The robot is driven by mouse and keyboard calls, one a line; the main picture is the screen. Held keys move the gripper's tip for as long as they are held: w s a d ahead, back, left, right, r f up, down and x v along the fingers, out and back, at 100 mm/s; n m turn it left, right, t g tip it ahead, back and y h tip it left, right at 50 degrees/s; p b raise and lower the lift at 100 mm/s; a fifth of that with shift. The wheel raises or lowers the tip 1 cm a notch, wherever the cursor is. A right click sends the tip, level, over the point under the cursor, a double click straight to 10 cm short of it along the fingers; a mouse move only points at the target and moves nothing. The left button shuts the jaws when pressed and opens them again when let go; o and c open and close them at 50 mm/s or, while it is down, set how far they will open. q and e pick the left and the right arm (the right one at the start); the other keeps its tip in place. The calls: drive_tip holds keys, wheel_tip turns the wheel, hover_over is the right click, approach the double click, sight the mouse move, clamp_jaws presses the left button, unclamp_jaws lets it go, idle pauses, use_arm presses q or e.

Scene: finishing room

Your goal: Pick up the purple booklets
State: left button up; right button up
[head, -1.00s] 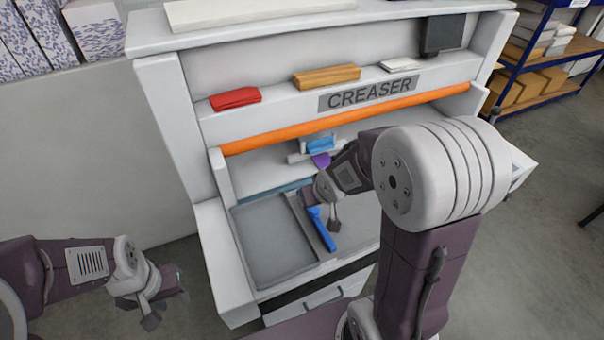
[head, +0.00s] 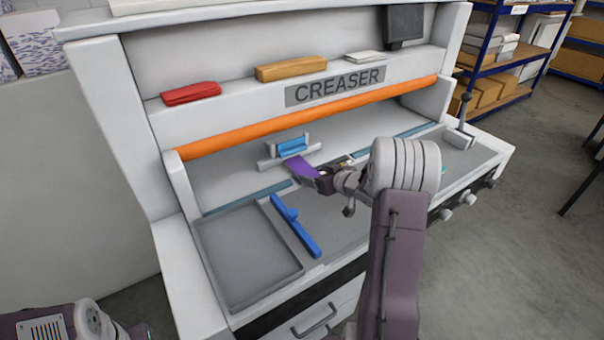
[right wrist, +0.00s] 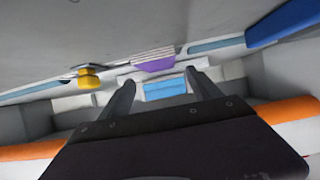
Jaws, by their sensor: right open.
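The purple booklets (head: 300,168) lie on the creaser's bed in front of a light-blue block, their near end by my right gripper (head: 322,178). In the right wrist view the purple face (right wrist: 155,63) shows below a stack of pale page edges, just beyond the open fingers (right wrist: 160,82). The right gripper is open, with nothing seen between its fingertips. In the head view it hides part of the booklets' near side, and I cannot tell whether it touches them. Of my left arm only a part shows at the bottom left; its fingers are out of the picture.
The creaser (head: 225,110) has an orange bar (head: 310,117) above the bed. The light-blue block (head: 293,146) sits in a grey holder. A grey tray (head: 245,255) and a blue handled tool (head: 295,226) lie at the left front. A lever (head: 464,115) stands at the right.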

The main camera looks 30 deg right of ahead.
sight(304, 169)
drive_tip(key=shift+w+a+f, duration=0.1)
drive_tip(key=shift+w+f, duration=0.25)
drive_tip(key=shift+w, duration=0.3)
drive_tip(key=shift+w+f, duration=0.25)
drive_tip(key=shift+w, duration=0.15)
drive_tip(key=x, duration=0.5)
drive_tip(key=shift+w+d, duration=0.1)
drive_tip(key=shift+d, duration=0.15)
drive_tip(key=shift+r, duration=0.15)
drive_tip(key=shift+c, duration=0.6)
drive_tip(key=c, duration=1.3)
drive_tip(key=shift+s+r, duration=0.25)
drive_tip(key=shift+s, duration=0.05)
drive_tip(key=v, duration=0.5)
drive_tip(key=p+v, duration=0.1)
drive_tip(key=v, duration=0.4)
drive_tip(key=p+v, duration=0.1)
drive_tip(key=v, duration=0.4)
drive_tip(key=shift+a+r, duration=0.1)
drive_tip(key=shift+r, duration=0.4)
